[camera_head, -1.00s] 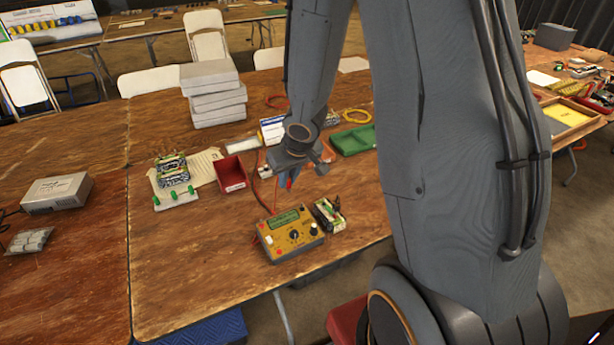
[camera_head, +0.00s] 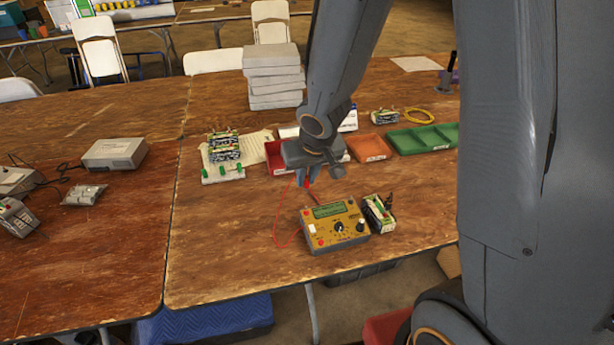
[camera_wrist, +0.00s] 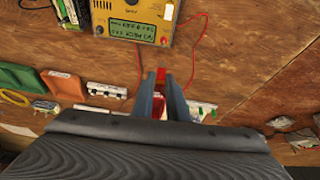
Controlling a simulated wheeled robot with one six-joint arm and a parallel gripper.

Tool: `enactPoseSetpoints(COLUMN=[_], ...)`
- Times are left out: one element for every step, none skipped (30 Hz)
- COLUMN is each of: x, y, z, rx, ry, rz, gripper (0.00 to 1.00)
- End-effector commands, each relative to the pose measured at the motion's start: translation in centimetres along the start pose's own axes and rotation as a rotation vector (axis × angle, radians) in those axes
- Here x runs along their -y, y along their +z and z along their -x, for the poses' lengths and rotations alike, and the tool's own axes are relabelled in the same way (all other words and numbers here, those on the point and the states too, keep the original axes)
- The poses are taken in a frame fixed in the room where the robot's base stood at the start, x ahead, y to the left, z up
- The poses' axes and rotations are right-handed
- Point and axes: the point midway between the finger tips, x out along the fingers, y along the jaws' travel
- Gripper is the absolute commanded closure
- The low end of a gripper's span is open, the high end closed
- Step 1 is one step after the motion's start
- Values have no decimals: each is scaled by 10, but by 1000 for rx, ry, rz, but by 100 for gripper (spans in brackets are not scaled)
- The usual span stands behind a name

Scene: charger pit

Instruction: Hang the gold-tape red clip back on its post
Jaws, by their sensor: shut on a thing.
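My gripper (camera_head: 306,182) is shut on a small red clip (camera_wrist: 160,75), held above the table just behind the yellow meter (camera_head: 333,224). No gold tape can be made out on the clip. A thin red lead (camera_head: 277,228) loops from the clip area along the left of the meter. The meter also shows at the top of the wrist view (camera_wrist: 135,25), with a red terminal on its edge. A white strip with several green posts (camera_head: 223,174) stands left of my gripper. It also shows right of the fingers in the wrist view (camera_wrist: 203,108).
A small green-and-black device (camera_head: 379,213) stands right of the meter. Red (camera_head: 278,160), orange (camera_head: 368,149) and green (camera_head: 425,138) trays lie behind. Stacked grey boxes (camera_head: 273,76) and a grey box (camera_head: 115,153) stand farther off.

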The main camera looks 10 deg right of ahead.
Motion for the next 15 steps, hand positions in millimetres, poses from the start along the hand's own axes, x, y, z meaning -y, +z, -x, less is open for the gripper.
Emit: enactPoseSetpoints(x=[0,0,0,0,0,0,0,0,0,0,0,0,0,0,0], y=[0,0,0,0,0,0,0,0,0,0,1,1,1,2,2], z=[0,0,0,0,0,0,0,-1,-1,-2,-2,-3,-4,-5,-6], rx=[0,0,0,0,0,0,0,0,0,0,0,0,0,0,0], ry=[0,0,0,0,0,0,0,0,0,0,0,0,0,0,0], rz=[0,0,0,0,0,0,0,0,0,0,0,0,0,0,0], gripper=[99,99,99,99,99,99,99,99,99,99,99,99,99,99,99])
